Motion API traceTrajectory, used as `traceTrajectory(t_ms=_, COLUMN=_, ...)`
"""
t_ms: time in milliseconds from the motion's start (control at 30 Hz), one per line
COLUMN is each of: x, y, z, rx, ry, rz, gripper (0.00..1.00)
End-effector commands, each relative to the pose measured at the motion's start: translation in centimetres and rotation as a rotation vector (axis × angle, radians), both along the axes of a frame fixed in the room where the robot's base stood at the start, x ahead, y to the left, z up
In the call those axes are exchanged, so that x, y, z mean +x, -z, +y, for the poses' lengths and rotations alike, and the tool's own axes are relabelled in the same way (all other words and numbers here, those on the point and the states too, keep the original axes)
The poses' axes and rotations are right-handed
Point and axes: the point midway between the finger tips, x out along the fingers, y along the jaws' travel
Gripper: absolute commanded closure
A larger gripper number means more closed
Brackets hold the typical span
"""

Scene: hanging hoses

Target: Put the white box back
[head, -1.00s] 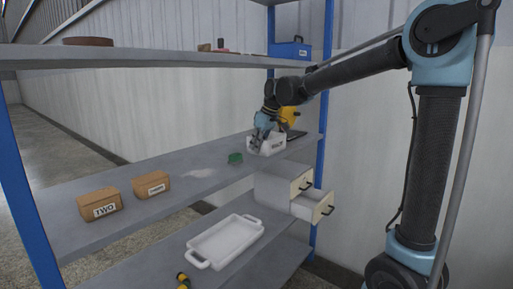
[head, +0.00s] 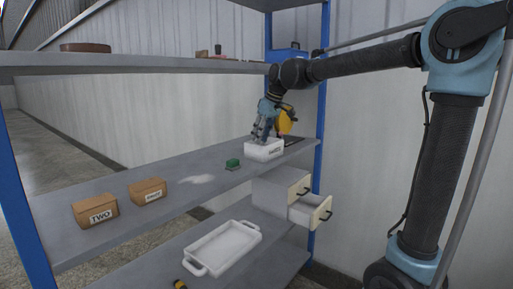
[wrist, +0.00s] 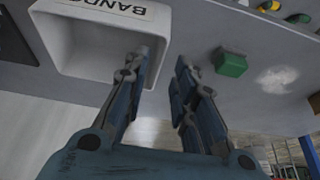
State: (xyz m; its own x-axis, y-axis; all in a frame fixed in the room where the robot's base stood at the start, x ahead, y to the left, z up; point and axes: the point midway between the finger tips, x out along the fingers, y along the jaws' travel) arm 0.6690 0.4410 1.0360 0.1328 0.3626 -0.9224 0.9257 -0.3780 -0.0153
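The white box (head: 268,152), open-topped with a black-lettered label, sits on the middle shelf near its right end. In the wrist view the box (wrist: 75,50) fills the upper left, its label along the top edge. My gripper (head: 260,140) is at the left part of the box, pointing down. In the wrist view the fingers of my gripper (wrist: 162,62) are apart. The left finger overlaps the box's opening and the right finger is outside it, with the side wall between them. A gap shows beside the right finger, so I see no firm hold.
A green block (head: 232,163) lies just left of the box. Two brown boxes stand farther left, one marked TWO (head: 97,211). Below are a white tray (head: 222,247) and drawers (head: 310,210), one pulled out. The upper shelf (head: 150,64) is overhead.

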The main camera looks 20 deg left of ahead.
Motion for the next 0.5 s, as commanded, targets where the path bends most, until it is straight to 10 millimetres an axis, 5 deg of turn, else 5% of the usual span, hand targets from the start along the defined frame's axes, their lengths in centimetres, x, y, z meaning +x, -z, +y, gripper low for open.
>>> traceTrajectory(t_ms=200, x=-0.4, y=-2.9, z=-1.1, rx=0.0, ry=0.0, rz=0.0, gripper=0.75)
traceTrajectory(t_ms=500, x=-0.6, y=-3.9, z=-1.5, rx=0.0, ry=-0.001, rz=0.0, gripper=0.75)
